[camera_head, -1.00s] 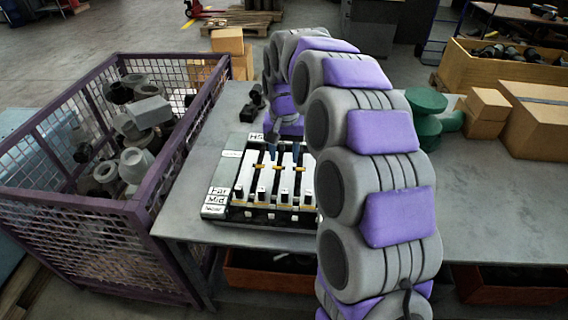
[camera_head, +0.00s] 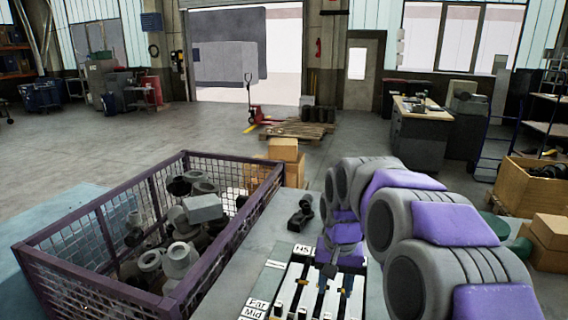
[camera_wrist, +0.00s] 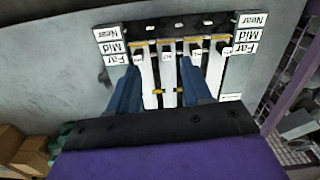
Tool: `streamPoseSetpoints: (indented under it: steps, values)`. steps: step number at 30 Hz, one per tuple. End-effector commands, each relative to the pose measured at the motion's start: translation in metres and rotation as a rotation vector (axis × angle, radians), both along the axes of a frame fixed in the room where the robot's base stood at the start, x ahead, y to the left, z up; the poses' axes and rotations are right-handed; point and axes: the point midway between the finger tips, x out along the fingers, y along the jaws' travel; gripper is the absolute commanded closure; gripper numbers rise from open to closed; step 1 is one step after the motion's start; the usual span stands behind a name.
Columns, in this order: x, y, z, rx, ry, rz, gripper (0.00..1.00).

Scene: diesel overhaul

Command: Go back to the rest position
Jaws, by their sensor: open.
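My gripper (camera_wrist: 160,88) is open in the wrist view, with its two blue fingers spread over the white lever panel (camera_wrist: 152,84) and nothing visible between them. The panel has several white strips with dark-handled levers, and Far, Mid and Near labels at its sides. Whether the fingertips touch the panel cannot be told. In the head view, the panel (camera_head: 294,291) lies on the grey table, cut off by the lower edge and partly hidden by my grey and purple arm. The arm arches over the table, and the gripper's blue finger (camera_head: 329,271) shows over the panel.
A purple mesh crate (camera_head: 100,205) with grey metal parts stands left of the table (camera_head: 262,236). A small black part (camera_head: 300,216) lies behind the panel. Cardboard boxes (camera_head: 284,150) stand behind the table, others (camera_head: 548,240) at right. Open floor lies beyond.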

Motion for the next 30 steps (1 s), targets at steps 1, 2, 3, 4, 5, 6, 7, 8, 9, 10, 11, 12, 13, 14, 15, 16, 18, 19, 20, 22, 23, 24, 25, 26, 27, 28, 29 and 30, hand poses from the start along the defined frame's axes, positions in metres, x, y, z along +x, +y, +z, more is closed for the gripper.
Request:
streamPoseSetpoints:
  steps: [1, 2, 3, 4, 5, 6, 7, 8, 9, 10, 11, 12, 13, 14, 15, 16, 18, 19, 20, 22, 23, 24, 25, 26, 27, 28, 29, 30]
  values:
    - [-0.021, 0.000, 0.004, 0.001, 0.006, 0.021, 0.51]
    - [-0.031, 0.000, 0.005, 0.001, 0.010, 0.034, 0.51]
    - [-0.047, 0.000, 0.006, 0.001, 0.017, 0.051, 0.51]
    - [-0.057, 0.000, 0.007, 0.003, 0.022, 0.064, 0.51]
    - [-0.068, 0.000, 0.007, 0.003, 0.027, 0.076, 0.51]
    - [-0.084, -0.001, 0.007, 0.004, 0.034, 0.091, 0.51]
    - [-0.095, -0.001, 0.006, 0.004, 0.038, 0.102, 0.51]
    - [-0.106, -0.002, 0.006, 0.004, 0.043, 0.111, 0.51]
    - [-0.121, -0.002, 0.005, 0.003, 0.049, 0.126, 0.51]
    - [-0.132, -0.003, 0.004, 0.003, 0.052, 0.134, 0.51]
    - [-0.144, -0.003, 0.002, 0.003, 0.057, 0.143, 0.51]
    - [-0.159, -0.004, 0.001, 0.003, 0.062, 0.155, 0.51]
    - [-0.170, -0.005, -0.001, 0.002, 0.067, 0.163, 0.51]
    - [-0.182, -0.006, -0.004, 0.002, 0.073, 0.171, 0.51]
    - [-0.198, -0.007, -0.006, 0.002, 0.078, 0.180, 0.51]
    - [-0.209, -0.008, -0.009, 0.003, 0.084, 0.186, 0.51]
    - [-0.236, -0.010, -0.016, 0.004, 0.096, 0.199, 0.51]
    - [-0.247, -0.011, -0.019, 0.004, 0.102, 0.205, 0.51]
    - [-0.258, -0.012, -0.023, 0.004, 0.108, 0.208, 0.51]
    - [-0.280, -0.013, -0.029, 0.006, 0.115, 0.216, 0.51]
    - [-0.288, -0.014, -0.033, 0.006, 0.120, 0.219, 0.51]
    - [-0.298, -0.014, -0.036, 0.007, 0.122, 0.221, 0.51]
    - [-0.304, -0.015, -0.038, 0.008, 0.123, 0.224, 0.51]
    - [-0.310, -0.015, -0.041, 0.008, 0.126, 0.226, 0.51]
    - [-0.316, -0.015, -0.044, 0.010, 0.131, 0.227, 0.51]
    - [-0.320, -0.016, -0.045, 0.010, 0.134, 0.227, 0.51]
    - [-0.323, -0.016, -0.047, 0.011, 0.135, 0.228, 0.51]
    - [-0.326, -0.016, -0.048, 0.012, 0.135, 0.229, 0.51]
